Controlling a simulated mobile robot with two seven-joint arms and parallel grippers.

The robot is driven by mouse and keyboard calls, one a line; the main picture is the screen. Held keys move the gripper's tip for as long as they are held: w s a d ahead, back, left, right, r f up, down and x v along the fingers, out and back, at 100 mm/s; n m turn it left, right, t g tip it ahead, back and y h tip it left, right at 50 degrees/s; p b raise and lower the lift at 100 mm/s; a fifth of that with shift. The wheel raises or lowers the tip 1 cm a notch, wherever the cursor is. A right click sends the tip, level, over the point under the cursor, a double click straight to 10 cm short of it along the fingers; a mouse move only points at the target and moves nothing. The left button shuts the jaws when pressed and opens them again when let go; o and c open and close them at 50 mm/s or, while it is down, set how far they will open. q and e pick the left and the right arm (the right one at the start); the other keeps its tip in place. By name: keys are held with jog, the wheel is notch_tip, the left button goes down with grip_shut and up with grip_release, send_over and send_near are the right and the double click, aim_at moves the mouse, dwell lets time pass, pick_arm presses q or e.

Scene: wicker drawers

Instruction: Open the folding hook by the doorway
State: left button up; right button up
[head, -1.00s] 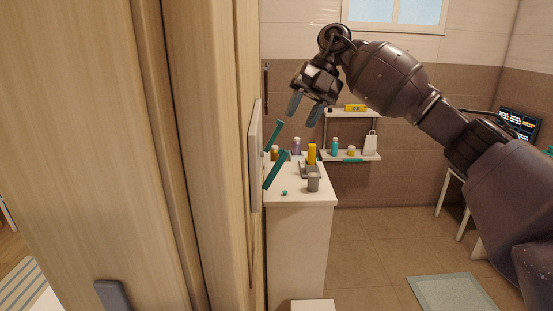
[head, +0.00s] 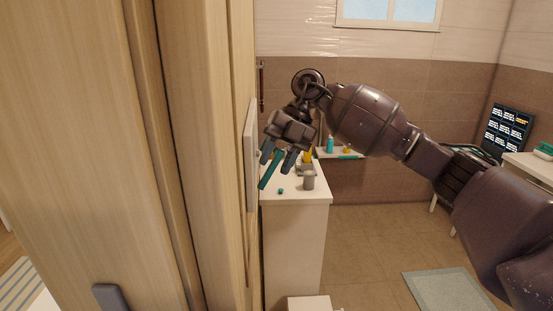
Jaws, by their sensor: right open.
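My left gripper is not in view.
The wooden door frame (head: 195,120) fills the left side. Beyond it stand a white cabinet (head: 297,245) with a grey cup (head: 308,180), a yellow bottle (head: 307,157) and a small shelf (head: 348,154). Open tiled floor (head: 365,240) lies to the right.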

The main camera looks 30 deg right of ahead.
grip_shut()
dwell(0.3)
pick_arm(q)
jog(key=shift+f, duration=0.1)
pick_arm(e)
jog(key=shift+f, duration=0.1)
jog(key=s+d+f+n+t+y+b, duration=0.1)
jog(key=d+f+n+t+y+b, duration=0.2)
jog(key=f+y+b, duration=0.2)
jog(key=y+b, duration=0.3)
jog(key=y, duration=0.2)
jog(key=shift+s+f+y, duration=0.3)
jog(key=shift+s+f, duration=0.05)
jog(key=shift+f, duration=0.05)
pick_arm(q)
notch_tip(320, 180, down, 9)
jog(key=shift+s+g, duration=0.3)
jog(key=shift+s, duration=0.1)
pick_arm(e)
grip_release()
jog(key=shift+d, duration=0.1)
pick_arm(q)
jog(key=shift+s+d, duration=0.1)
pick_arm(e)
jog(key=shift+d, duration=0.1)
